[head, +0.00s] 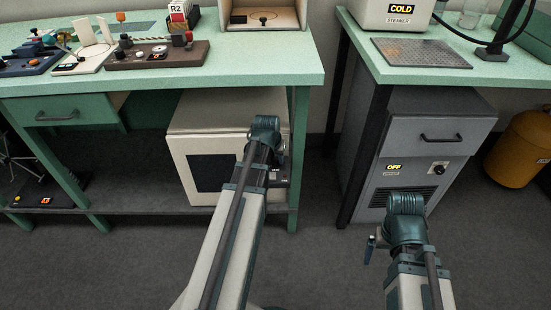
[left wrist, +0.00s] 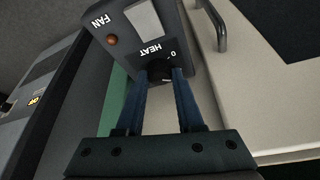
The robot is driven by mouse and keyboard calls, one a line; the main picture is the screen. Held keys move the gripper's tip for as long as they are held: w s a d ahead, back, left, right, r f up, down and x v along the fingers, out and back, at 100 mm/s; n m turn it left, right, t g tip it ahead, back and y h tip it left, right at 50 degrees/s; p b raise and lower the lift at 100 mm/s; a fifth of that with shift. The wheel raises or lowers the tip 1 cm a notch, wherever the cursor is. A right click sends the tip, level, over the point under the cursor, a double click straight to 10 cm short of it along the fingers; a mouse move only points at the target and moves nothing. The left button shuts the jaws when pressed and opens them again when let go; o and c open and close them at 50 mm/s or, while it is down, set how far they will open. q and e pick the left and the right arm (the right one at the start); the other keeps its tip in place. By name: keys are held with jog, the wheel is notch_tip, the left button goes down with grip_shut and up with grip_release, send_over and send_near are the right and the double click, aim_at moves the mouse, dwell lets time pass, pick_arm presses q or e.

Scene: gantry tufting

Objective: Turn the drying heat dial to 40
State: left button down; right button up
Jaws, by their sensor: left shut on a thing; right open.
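The heat dial (left wrist: 161,72) is a dark knob under the word HEAT on a grey control panel (left wrist: 140,48) in the left wrist view, mostly hidden between my fingers. A 0 mark shows beside it; the other marks and the dial's pointer cannot be read. My left gripper (left wrist: 163,76) is shut on the dial. In the head view the panel's lower part (head: 279,177) shows at the right side of a cream drying cabinet (head: 210,129) under the left bench, partly behind my left arm. My right gripper (head: 371,246) is open, apart from everything, in front of the grey unit.
The panel also has a FAN label, a pale display and an orange-brown lamp (left wrist: 112,41). A cabinet handle (left wrist: 219,28) stands close beside the panel. The green bench top (head: 240,58) overhangs the cabinet. A grey unit reading OFF (head: 393,167) stands at right, with floor between.

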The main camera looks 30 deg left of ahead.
pick_arm(q)
jog(key=shift+m+h, duration=0.3)
jog(key=shift+m, duration=0.5)
jog(key=c, duration=0.5)
grip_release()
jog(key=shift+c, duration=0.2)
jog(key=shift+r, duration=0.1)
jog(key=p+v, duration=1.2)
jog(key=v, duration=0.1)
jog(key=shift+s+r+p, duration=0.2)
jog(key=shift+r+p, duration=0.1)
jog(key=shift+p, duration=0.1)
jog(key=shift+a, duration=0.1)
